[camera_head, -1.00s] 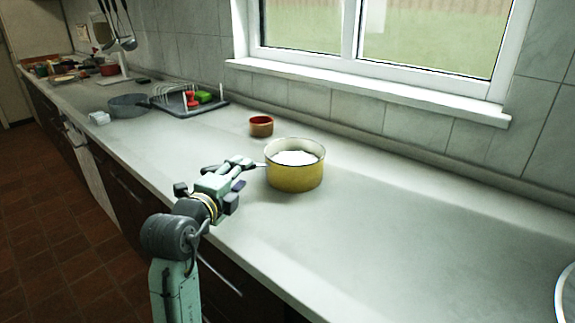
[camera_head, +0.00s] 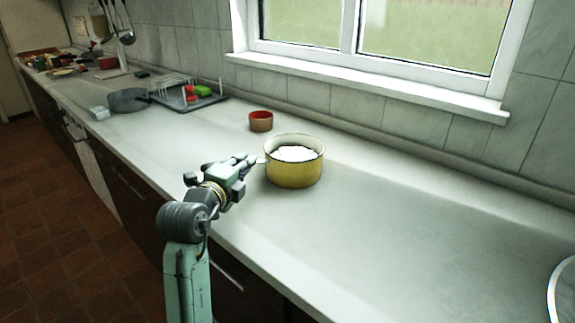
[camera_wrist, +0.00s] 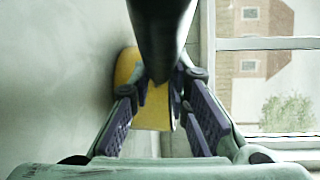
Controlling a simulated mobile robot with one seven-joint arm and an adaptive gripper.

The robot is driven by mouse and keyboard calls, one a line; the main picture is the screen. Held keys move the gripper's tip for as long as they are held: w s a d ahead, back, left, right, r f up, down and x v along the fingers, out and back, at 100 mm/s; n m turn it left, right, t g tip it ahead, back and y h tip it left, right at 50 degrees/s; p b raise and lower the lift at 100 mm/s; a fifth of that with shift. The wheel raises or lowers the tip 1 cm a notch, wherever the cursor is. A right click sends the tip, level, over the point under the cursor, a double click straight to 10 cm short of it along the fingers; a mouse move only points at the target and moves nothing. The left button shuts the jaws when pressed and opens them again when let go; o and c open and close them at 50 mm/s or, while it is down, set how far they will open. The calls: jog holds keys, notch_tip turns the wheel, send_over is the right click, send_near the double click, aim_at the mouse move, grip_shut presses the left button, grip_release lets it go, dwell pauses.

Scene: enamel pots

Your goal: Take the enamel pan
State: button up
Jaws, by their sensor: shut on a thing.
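The enamel pan (camera_head: 294,172) is yellow outside with a pale rim, and white contents show inside it. It appears upright on the pale counter, right beside my gripper (camera_head: 252,161). In the wrist view its yellow side (camera_wrist: 152,108) shows beyond the fingers. My gripper (camera_wrist: 163,88) is shut on the pan at its handle. A dark, tapering shape (camera_wrist: 163,30), which looks like the handle, comes from the top of the wrist view down between the fingers. The exact contact is partly hidden.
A small red-brown bowl (camera_head: 261,122) stands behind the pan. A grey pan (camera_head: 128,101) and a dish rack (camera_head: 187,97) with red and green items stand farther left. The window wall bounds the back.

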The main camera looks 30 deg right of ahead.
grip_shut()
dwell(0.3)
jog(key=shift+r, duration=0.25)
jog(key=shift+r, duration=0.15)
